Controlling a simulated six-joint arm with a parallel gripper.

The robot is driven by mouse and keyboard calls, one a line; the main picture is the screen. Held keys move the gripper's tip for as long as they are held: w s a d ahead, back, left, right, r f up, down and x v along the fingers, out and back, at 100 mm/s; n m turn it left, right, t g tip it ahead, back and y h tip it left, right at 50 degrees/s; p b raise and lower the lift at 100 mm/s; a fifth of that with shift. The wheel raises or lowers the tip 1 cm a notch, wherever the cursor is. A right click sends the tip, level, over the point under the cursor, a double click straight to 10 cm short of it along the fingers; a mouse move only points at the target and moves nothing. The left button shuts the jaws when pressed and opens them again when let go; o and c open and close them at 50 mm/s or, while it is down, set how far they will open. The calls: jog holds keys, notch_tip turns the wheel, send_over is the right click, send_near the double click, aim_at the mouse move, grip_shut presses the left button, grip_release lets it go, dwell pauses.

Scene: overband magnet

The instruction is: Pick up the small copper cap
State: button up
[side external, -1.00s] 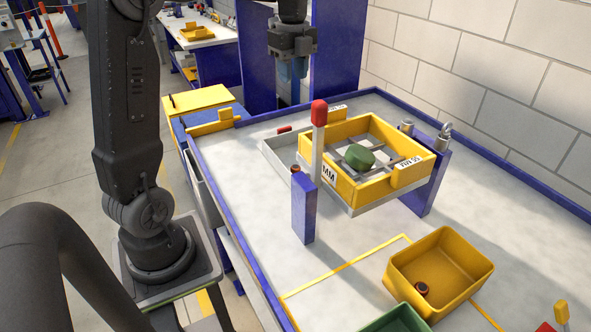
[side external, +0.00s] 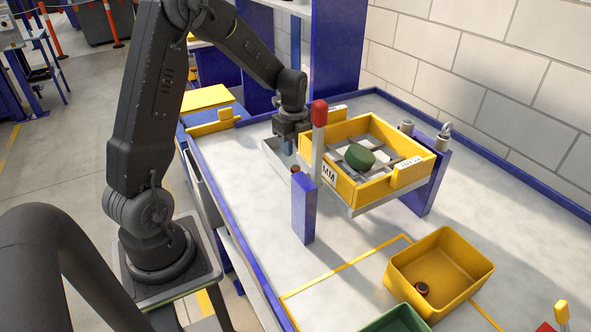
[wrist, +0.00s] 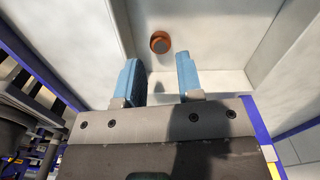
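The small copper cap (wrist: 160,42) lies on a pale surface between low walls in the wrist view. It appears round with a dark centre. My gripper (wrist: 158,72) has its two blue fingers apart with nothing between them; the cap sits beyond the fingertips, near the line of the gap, not touching them. In the side view my gripper (side external: 288,146) hangs over the grey tray (side external: 275,157) left of the yellow box. A small copper-brown piece (side external: 296,169) shows just above the blue post; I cannot tell for sure that it is the same cap.
The yellow box (side external: 347,190) with a green lump (side external: 360,156) stands close right of my gripper. A red-topped post (side external: 319,115) and a blue post (side external: 304,212) stand in front. A yellow bin (side external: 455,275) holds a dark-and-copper round piece (side external: 422,288). The table's front left is clear.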

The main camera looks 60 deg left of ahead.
aim_at(294, 166)
jog(key=shift+d+f, duration=0.15)
jog(key=shift+f, duration=1.35)
jog(key=shift+d+f, duration=0.15)
jog(key=shift+f, duration=1.3)
jog(key=shift+c, duration=0.4)
jog(key=c, duration=0.5)
jog(key=shift+r, duration=0.15)
